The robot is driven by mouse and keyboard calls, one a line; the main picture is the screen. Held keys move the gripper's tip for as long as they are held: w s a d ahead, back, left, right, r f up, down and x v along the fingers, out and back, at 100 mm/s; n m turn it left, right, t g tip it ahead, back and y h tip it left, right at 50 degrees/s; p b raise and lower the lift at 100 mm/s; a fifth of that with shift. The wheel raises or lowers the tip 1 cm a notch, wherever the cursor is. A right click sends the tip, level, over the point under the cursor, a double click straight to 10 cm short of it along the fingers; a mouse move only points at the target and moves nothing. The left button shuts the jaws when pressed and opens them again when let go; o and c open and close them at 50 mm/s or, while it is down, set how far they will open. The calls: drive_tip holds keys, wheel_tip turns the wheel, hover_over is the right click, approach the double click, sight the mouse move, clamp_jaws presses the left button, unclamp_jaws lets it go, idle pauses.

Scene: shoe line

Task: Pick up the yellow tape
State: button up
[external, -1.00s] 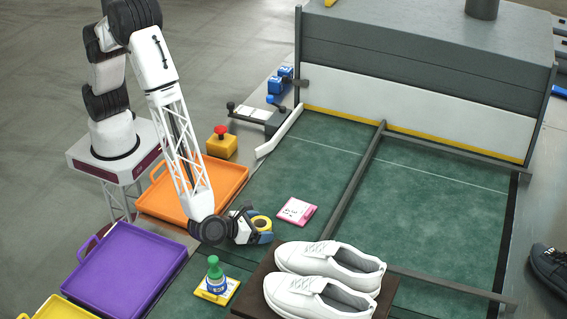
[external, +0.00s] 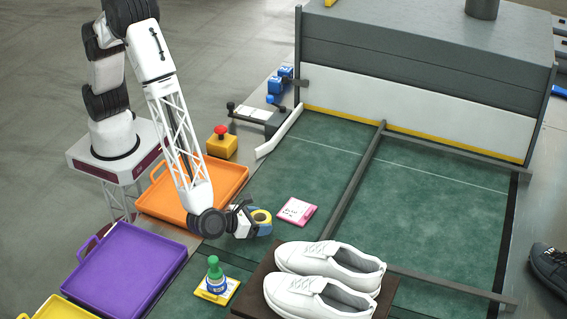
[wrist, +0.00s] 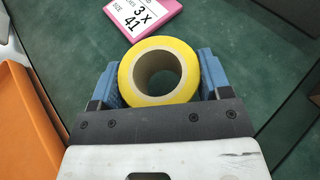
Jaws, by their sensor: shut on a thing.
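The yellow tape (external: 261,216) is a roll with a pale cardboard core. In the wrist view the tape (wrist: 159,56) sits between the two blue fingers of my gripper (wrist: 159,78), with its round hole facing the camera. My gripper (external: 258,222) is shut on the tape, with a finger on each side of it. In the external view it is over the green belt, right of the orange tray. I cannot tell whether the tape touches the belt.
A pink card (external: 297,212) lies just beyond the tape. White shoes (external: 328,262) stand on a dark board to the front right. A green-capped bottle (external: 215,274) stands on a yellow card in front. Orange (external: 222,170) and purple (external: 124,262) trays lie left.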

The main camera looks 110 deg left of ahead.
drive_tip(key=shift+r, duration=0.7)
drive_tip(key=s+a, duration=0.1)
drive_tip(key=s, duration=0.4)
drive_tip(key=s+a, duration=0.2)
drive_tip(key=s, duration=0.3)
drive_tip(key=s+a+r, duration=0.1)
drive_tip(key=s, duration=0.4)
drive_tip(key=shift+s+a, duration=0.15)
drive_tip(key=shift+a, duration=0.2)
drive_tip(key=shift+r, duration=0.1)
